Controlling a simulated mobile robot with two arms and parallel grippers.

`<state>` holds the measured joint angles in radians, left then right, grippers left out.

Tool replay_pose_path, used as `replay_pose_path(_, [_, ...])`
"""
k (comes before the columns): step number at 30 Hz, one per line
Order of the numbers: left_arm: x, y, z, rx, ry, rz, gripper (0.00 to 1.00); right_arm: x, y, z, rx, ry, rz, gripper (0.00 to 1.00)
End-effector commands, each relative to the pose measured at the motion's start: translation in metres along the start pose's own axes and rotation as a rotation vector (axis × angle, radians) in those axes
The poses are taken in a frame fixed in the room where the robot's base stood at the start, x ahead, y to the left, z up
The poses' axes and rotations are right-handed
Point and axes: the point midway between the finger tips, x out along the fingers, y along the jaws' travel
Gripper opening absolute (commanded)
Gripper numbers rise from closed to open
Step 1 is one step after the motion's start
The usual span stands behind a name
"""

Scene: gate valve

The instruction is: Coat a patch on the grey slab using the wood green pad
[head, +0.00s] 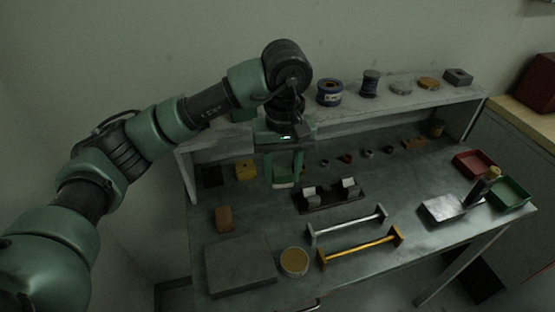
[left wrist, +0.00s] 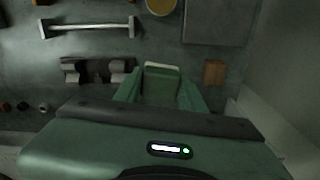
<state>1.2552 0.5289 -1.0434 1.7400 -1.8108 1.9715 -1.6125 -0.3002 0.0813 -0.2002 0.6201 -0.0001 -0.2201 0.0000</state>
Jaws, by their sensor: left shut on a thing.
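The grey slab (head: 240,265) lies flat at the front left of the bench; part of it also shows in the left wrist view (left wrist: 218,22). My left gripper (head: 283,176) points down above the bench, behind and right of the slab. It is shut on the green pad (head: 284,184), which shows between the fingers in the left wrist view with a pale edge (left wrist: 161,67). The fingers hide part of the pad. A round pot with yellowish contents (head: 294,262) stands just right of the slab. My right gripper is not in view.
A brown block (head: 223,219) sits behind the slab. A dark holder (head: 328,198), a grey-white bar (head: 347,226) and a yellow bar (head: 360,248) lie to the right. A metal tray (head: 441,209), red bin (head: 474,164) and green bin (head: 511,193) stand at far right.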

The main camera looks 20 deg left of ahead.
Motion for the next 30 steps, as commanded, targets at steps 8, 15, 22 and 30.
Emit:
replay_pose_path(8, [0.06,0.014,0.077,0.462,0.0,-0.002,0.07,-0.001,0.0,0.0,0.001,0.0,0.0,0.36])
replay_pose_path(15, [0.08,0.015,0.108,0.632,-0.01,0.012,0.07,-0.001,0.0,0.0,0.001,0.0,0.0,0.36])
replay_pose_path(22, [0.1,0.015,0.109,0.635,-0.012,0.011,0.07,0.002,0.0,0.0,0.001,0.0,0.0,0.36])
replay_pose_path(30, [0.127,0.015,0.109,0.633,-0.011,0.011,0.07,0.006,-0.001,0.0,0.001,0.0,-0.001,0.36])
